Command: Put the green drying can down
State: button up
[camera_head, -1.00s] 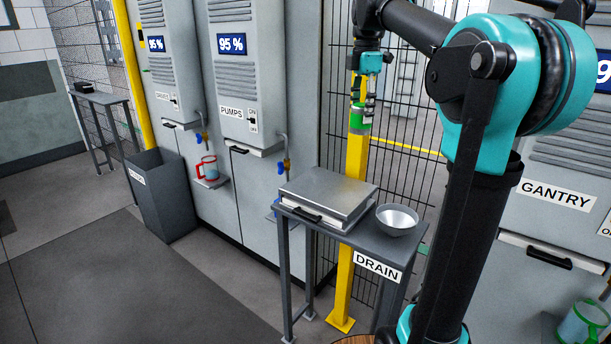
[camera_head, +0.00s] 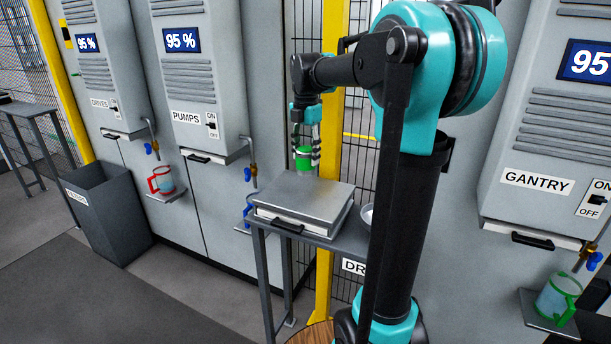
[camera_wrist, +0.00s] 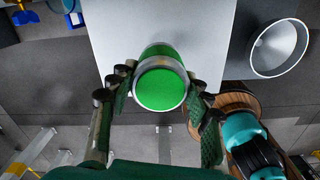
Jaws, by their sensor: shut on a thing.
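The green drying can (camera_head: 303,160) is a small cylinder with a green band and pale metal-coloured parts. My gripper (camera_head: 305,148) is shut on it and holds it upright at the silver box (camera_head: 305,203) on the drain table. In the wrist view the can's round green top (camera_wrist: 160,89) sits between the two fingers of my gripper (camera_wrist: 158,92). The box's flat pale top (camera_wrist: 205,30) shows behind the can. I cannot tell whether the can's base touches the box.
A metal bowl (camera_wrist: 279,48) stands right of the box, mostly behind my arm in the head view. A red-handled jug (camera_head: 160,180) and a green-handled jug (camera_head: 558,298) sit on cabinet shelves. A dark bin (camera_head: 108,215) stands at left. A yellow post (camera_head: 324,275) is by the table.

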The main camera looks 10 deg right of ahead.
aim_at(306, 148)
jog(key=shift+f, duration=3.6)
jog(key=o, duration=1.3)
jog(key=shift+f, duration=0.1)
notch_tip(306, 148, up, 12)
jog(key=shift+r, duration=0.15)
